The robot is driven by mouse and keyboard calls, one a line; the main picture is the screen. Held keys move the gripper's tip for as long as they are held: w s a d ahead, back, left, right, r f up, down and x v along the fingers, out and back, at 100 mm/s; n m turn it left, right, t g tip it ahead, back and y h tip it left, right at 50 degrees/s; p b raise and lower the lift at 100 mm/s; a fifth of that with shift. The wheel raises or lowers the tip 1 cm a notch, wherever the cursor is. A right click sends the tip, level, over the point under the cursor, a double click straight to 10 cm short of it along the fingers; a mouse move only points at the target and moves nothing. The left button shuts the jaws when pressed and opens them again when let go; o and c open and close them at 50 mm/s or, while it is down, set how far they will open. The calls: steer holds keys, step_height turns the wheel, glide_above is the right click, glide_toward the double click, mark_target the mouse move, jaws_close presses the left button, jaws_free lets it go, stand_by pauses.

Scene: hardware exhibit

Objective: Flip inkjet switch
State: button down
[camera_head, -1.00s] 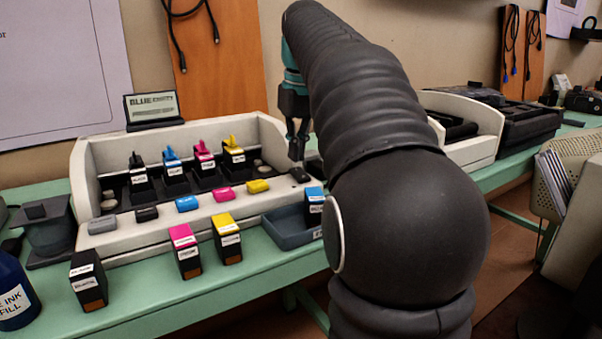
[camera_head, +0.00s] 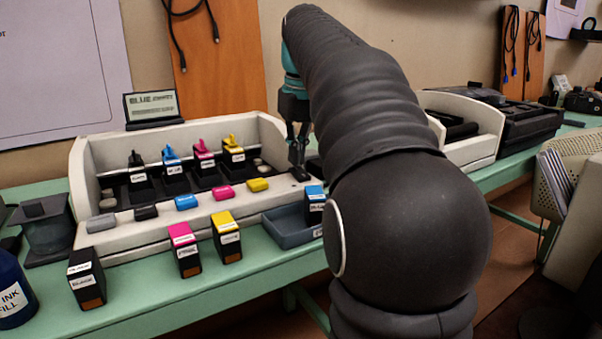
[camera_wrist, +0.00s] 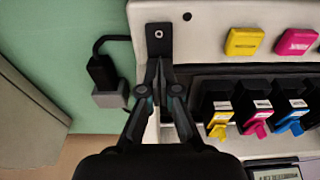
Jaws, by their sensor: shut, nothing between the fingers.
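The inkjet unit is a white housing (camera_head: 130,238) on the green bench, with black, blue, magenta and yellow cartridges in its bay. Its switch, a small black plate with a white ring mark, shows in the wrist view (camera_wrist: 158,36) and partly in the head view (camera_head: 300,174), at the front right corner of the housing. My gripper (camera_head: 297,164) is shut and empty, pointing down at the switch. In the wrist view its fingertips (camera_wrist: 158,64) meet at the plate's lower edge. I cannot tell whether they touch it.
Coloured buttons, including a yellow one (camera_head: 258,185), line the front ledge. Loose cartridges (camera_head: 227,238) and a blue-grey tray (camera_head: 288,228) stand in front. A black plug (camera_wrist: 102,72) with a cable lies beside the housing. A small display (camera_head: 152,108) stands behind.

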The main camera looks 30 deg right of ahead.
mark_target(297, 168)
steer(key=shift+f+b, duration=0.4)
steer(key=shift+f, duration=0.25)
stand_by(0.3)
step_height(297, 168, up, 5)
steer(key=p, duration=0.5)
steer(key=shift+r, duration=1)
